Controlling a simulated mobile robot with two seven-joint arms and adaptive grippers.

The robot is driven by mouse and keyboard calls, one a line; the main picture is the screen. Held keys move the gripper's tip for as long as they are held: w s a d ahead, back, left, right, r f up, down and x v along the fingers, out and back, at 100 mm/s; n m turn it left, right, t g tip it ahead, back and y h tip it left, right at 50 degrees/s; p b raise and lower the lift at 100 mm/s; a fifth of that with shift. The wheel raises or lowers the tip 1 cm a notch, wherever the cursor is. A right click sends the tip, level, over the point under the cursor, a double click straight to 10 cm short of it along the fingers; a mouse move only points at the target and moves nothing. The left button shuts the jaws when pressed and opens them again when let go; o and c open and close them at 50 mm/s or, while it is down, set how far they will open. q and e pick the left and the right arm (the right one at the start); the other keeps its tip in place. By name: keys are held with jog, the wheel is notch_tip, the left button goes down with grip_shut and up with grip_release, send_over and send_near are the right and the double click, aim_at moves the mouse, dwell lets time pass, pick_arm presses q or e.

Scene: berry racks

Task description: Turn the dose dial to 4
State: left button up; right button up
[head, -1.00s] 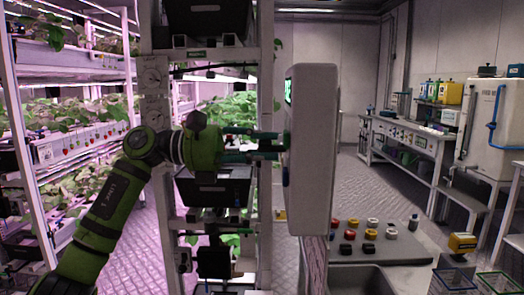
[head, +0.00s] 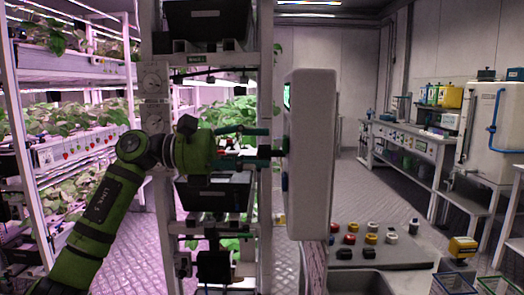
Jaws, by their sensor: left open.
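The tall white control box (head: 312,150) stands right of centre, seen nearly edge-on. Its front faces left, so only a thin strip of green display (head: 287,97) shows. A small dark knob (head: 272,152), likely the dose dial, sticks out from that face at mid height. Its marks and setting are hidden. My left gripper (head: 258,145) comes in from the left, with its teal fingers open and pointing at the knob. The fingertips end just left of the box face. I cannot tell whether they touch the knob. My right gripper is not in view.
A white rack post (head: 265,220) and dark bins (head: 215,192) stand close behind my left gripper. A grey bench panel (head: 395,250) with several coloured knobs lies right of the box. Plant shelves (head: 75,125) fill the left. Open floor (head: 375,190) shows at centre right.

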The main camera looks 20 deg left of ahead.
pick_arm(q)
jog(key=v, duration=1)
jog(key=shift+s+a, duration=0.15)
jog(key=shift+a, duration=0.2)
jog(key=shift+r, duration=0.15)
